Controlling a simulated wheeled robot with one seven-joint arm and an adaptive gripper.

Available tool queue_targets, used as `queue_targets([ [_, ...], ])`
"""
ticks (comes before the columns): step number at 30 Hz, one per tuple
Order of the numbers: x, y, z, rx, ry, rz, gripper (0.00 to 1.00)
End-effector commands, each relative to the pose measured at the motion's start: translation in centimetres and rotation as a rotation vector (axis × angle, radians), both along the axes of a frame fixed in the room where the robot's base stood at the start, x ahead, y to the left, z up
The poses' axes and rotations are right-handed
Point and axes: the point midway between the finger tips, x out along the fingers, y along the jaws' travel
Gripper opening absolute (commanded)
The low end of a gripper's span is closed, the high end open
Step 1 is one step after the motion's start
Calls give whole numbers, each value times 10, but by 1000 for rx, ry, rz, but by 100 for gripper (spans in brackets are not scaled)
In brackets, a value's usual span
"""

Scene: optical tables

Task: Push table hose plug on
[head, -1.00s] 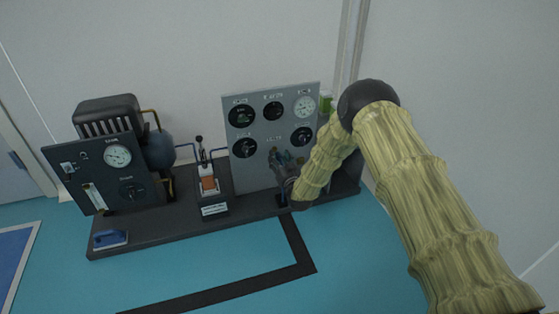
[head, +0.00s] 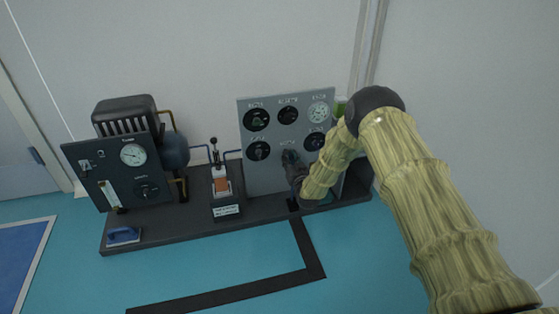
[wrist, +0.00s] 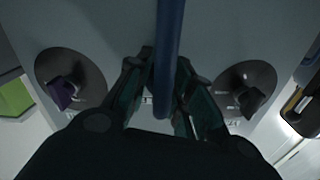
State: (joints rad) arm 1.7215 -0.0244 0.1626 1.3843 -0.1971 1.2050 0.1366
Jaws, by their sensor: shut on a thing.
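The grey panel (head: 262,180) stands upright at the back of the dark bench unit, with several round dials and knobs.
Two dark knobs, one left (wrist: 70,80) and one right (wrist: 245,90), flank my gripper close by. A gauge box (head: 110,170) and a small unit with an orange block (head: 222,186) stand to the left. A blue-handled item (head: 123,236) lies at the front left.

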Motion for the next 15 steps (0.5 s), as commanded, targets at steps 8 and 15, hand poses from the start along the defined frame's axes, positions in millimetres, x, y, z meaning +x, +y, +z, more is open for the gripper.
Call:
queue_targets([
  [8,4,-1,4,1,-8,-3,30],
  [15,3,-1,3,0,-5,-3,46],
])
